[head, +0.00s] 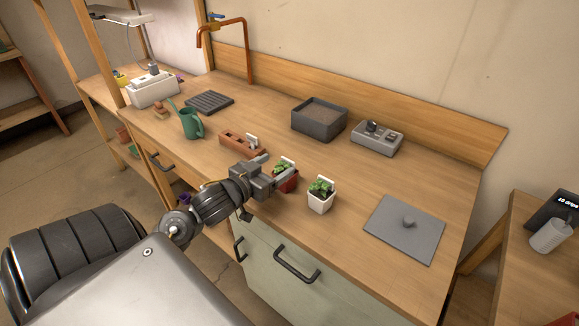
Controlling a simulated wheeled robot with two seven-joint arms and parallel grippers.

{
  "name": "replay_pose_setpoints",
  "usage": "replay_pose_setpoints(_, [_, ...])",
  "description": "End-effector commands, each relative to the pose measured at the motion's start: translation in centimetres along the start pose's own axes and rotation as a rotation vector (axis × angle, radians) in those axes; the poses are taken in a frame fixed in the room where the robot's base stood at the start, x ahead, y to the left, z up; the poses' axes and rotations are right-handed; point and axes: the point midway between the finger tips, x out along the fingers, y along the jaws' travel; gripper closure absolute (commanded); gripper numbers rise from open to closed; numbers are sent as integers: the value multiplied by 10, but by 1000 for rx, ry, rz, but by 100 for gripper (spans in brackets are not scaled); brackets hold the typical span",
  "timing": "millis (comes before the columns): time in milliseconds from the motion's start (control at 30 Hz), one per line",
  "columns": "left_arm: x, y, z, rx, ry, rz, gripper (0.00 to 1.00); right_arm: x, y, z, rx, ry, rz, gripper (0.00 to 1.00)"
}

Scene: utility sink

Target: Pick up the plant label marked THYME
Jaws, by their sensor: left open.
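Small white plant labels show in three places: one (289,162) at a red pot with a green plant (289,185), one (327,182) in a white pot with a green plant (321,202), and one (252,141) at the terracotta brick-like holder (238,145). Their writing is too small to read, so I cannot tell which is THYME. My left gripper (273,171) is open, close to the red pot's left side and partly covering it. I cannot tell whether it touches the pot or label. My right gripper is not in view.
A copper tap (247,50) rises behind.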

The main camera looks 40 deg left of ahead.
Motion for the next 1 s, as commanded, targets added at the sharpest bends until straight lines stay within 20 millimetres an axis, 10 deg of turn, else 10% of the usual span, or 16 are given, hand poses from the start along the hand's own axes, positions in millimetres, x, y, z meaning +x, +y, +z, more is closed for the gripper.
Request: replay_pose_setpoints(1000, [75,3,3,0,0,-3,31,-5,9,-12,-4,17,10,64])
